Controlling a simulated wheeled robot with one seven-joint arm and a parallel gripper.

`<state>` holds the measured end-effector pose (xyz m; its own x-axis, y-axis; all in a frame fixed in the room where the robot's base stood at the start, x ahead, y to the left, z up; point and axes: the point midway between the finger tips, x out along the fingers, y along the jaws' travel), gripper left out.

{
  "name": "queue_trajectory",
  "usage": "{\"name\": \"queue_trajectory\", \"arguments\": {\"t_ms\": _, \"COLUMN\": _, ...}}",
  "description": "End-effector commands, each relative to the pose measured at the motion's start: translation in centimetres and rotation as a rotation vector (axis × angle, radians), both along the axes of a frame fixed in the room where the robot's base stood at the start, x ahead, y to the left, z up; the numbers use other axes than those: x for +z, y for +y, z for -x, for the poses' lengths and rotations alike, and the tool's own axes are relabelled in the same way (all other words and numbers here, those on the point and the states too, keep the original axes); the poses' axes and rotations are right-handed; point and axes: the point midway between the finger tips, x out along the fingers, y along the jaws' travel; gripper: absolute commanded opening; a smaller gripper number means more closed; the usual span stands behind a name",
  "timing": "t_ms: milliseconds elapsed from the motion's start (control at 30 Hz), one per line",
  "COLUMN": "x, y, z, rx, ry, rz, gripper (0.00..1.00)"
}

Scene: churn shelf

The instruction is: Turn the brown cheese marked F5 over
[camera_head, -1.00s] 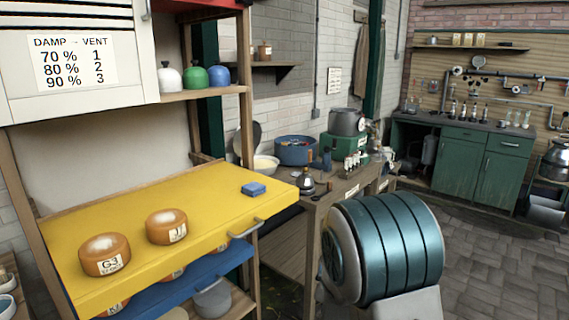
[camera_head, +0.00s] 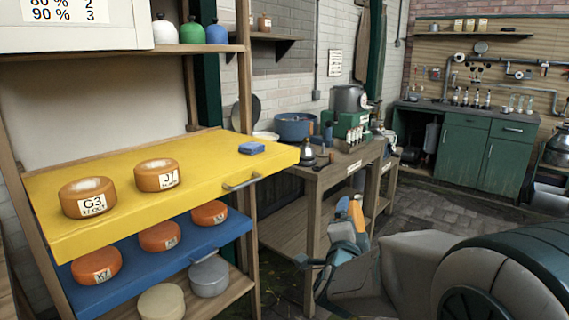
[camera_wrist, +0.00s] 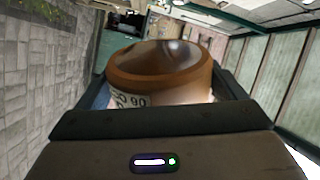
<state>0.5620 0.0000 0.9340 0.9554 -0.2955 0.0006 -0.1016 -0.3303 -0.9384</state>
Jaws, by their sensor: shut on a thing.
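My gripper (camera_head: 350,215) is in the head view right of the shelf, in front of the wooden bench, clear of the boards. It is shut on a brown round cheese (camera_wrist: 160,70), which shows in the wrist view between the fingers. Its side carries a white label, partly hidden by the gripper, with "90" readable. The mark F5 cannot be read. In the head view the held cheese is a small orange-brown patch (camera_head: 357,214), mostly hidden by the fingers. Cheeses marked G3 (camera_head: 88,197) and J7 (camera_head: 157,175) stand on the yellow board (camera_head: 220,155).
A blue board (camera_head: 200,243) below the yellow one bears several orange cheeses (camera_head: 160,237).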

Motion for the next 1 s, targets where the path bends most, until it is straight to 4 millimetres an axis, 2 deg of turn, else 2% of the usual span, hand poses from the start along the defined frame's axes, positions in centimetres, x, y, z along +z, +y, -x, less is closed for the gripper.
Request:
{"name": "queue_trajectory", "arguments": {"t_ms": 33, "x": -0.51, "y": 0.01, "z": 0.01, "rx": 0.0, "ry": -0.018, "rz": -0.038, "gripper": 0.65}}
{"name": "queue_trajectory", "arguments": {"t_ms": 300, "x": -0.44, "y": -0.02, "z": 0.03, "rx": 0.0, "ry": -0.085, "rz": -0.254, "gripper": 0.65}}
{"name": "queue_trajectory", "arguments": {"t_ms": 667, "x": -0.35, "y": -0.03, "z": 0.0, "rx": 0.001, "ry": -0.131, "rz": -0.406, "gripper": 0.65}}
{"name": "queue_trajectory", "arguments": {"t_ms": 1000, "x": -0.52, "y": -0.02, "z": 0.03, "rx": 0.002, "ry": -0.225, "rz": -0.706, "gripper": 0.65}}
